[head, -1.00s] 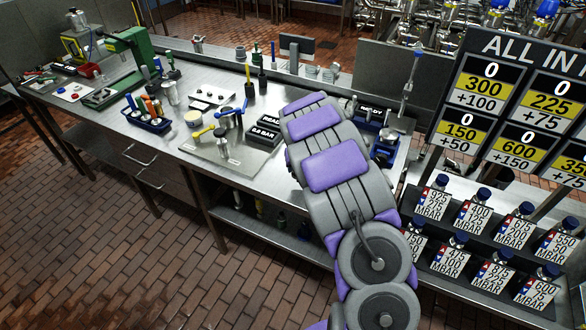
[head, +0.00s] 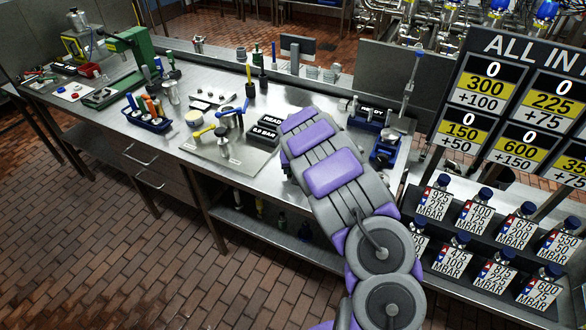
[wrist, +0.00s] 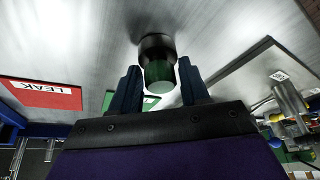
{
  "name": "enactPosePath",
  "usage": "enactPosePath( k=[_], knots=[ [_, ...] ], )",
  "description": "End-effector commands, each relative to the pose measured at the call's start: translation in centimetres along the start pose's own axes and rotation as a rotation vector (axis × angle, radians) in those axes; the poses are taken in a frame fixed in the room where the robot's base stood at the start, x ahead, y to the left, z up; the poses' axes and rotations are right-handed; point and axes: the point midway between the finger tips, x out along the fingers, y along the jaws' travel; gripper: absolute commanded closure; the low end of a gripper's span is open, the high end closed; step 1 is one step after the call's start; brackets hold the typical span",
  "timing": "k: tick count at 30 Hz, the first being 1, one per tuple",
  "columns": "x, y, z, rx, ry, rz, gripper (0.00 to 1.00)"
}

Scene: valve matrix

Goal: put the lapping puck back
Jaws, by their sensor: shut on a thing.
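The lapping puck appears to be the dark, short cylinder (wrist: 157,48) with a green band and a pale round end, in the wrist view. My gripper (wrist: 160,82) has one finger on each side of it and is shut on it. Bare metal bench top lies just beyond the puck, with a dark shadow or reflection by it. I cannot tell whether it touches the metal. In the head view my arm hides the gripper and the puck.
A red LEAK plate (wrist: 42,92) lies left of the puck, and a green plate (wrist: 150,102) shows partly behind the fingers. In the head view, a steel plate with a valve assembly (head: 228,122) and display boxes (head: 264,132) lie left of my arm; a blue fixture (head: 385,148) stands right.

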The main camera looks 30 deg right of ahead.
Motion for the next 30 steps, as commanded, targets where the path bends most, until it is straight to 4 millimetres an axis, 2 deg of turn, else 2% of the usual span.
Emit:
enactPosePath(
  k=[2, 3, 10, 20, 26, 30],
  knots=[
    [0.2, 0.0, 0.1, 0.001, 0.0, -0.001, 0.93],
    [0.2, 0.1, 0.0, 0.001, 0.0, -0.001, 0.52],
    [0.2, 0.1, 0.1, 0.001, -0.001, -0.001, 0.3],
    [-0.2, 0.1, 0.0, 0.0, -0.001, 0.0, 0.29],
    [-2.6, 0.0, 0.0, 0.002, -0.002, -0.001, 0.29],
    [-5.4, -0.1, -0.1, 0.0, 0.002, -0.002, 0.29]
  ],
)
